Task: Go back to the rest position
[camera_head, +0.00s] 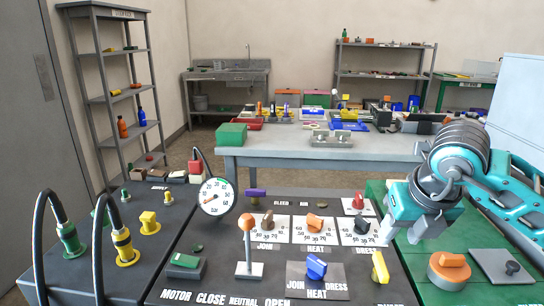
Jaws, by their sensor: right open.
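My right arm comes in from the right, and its teal gripper (400,236) hangs over the right side of the dark control panel (215,262). Its jaws are open, with nothing seen between them. Below and near it are a yellow knob (380,267) and an orange knob (452,268). A red knob (358,201) is just left of it. The panel also carries a blue selector (316,266), an orange-topped lever (248,240) and a pressure gauge (215,197). My left gripper is not in view.
A grey workbench (290,153) with tools and a green box (231,134) stands behind the panel. Black hoses with green (69,237) and yellow (123,245) fittings rise at the left. Shelves (93,60) line the left wall. Floor shows between shelf and bench.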

